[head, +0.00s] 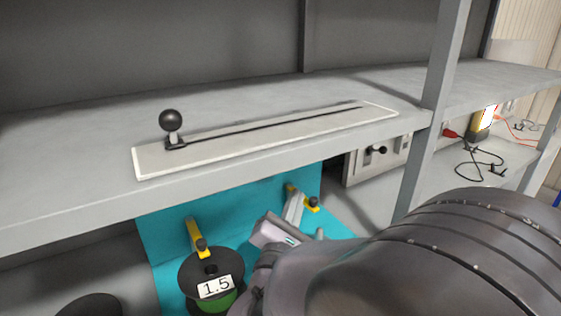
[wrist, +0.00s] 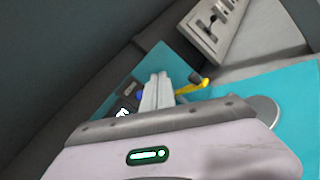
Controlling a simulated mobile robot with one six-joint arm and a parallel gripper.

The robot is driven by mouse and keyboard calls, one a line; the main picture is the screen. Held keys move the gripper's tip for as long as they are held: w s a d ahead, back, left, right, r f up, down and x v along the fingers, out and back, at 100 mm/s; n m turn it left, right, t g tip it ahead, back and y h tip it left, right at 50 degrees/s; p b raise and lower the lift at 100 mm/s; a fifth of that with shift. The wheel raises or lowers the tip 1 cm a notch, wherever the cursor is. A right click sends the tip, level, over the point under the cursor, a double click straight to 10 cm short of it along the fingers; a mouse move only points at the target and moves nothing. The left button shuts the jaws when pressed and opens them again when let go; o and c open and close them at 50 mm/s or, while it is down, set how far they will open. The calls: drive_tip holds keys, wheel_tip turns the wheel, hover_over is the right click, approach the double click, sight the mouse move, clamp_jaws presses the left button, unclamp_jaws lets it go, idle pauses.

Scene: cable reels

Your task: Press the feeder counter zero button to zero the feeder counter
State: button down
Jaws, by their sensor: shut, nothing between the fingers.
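My gripper (wrist: 158,76) shows in the wrist view with its two pale fingers together and nothing between them. In the head view my gripper (head: 295,194) is low, in front of the teal panel. A dark box with white markings, apparently the feeder counter (wrist: 122,112), shows just left of the fingers in the wrist view. A small blue spot, possibly its zero button (wrist: 140,95), is right beside the fingers and partly hidden by them. I cannot tell whether they touch. I cannot make out the counter in the head view, and its reading is not legible.
A yellow lever with a dark knob (wrist: 192,87) is close right of the fingers. A reel marked 1.5 (head: 211,268) stands below another yellow lever (head: 193,235). A grey shelf (head: 70,180) with a slotted plate (head: 270,140) lies above. A switch panel (head: 360,164) is at right.

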drive_tip(key=w+a+p, duration=0.2)
drive_tip(key=w+a, duration=0.3)
drive_tip(key=w, duration=0.2)
drive_tip(key=shift+w, duration=0.2)
drive_tip(key=shift+w, duration=0.1)
idle(1.9)
drive_tip(key=shift+w+a, duration=0.2)
drive_tip(key=shift+w, duration=0.05)
drive_tip(key=shift+w+a+p, duration=0.2)
drive_tip(key=shift+w+p, duration=0.15)
drive_tip(key=shift+p, duration=0.15)
idle(0.5)
drive_tip(key=shift+s, duration=0.1)
drive_tip(key=shift+s+d, duration=0.45)
drive_tip(key=shift+s, duration=0.15)
drive_tip(key=shift+s, duration=0.1)
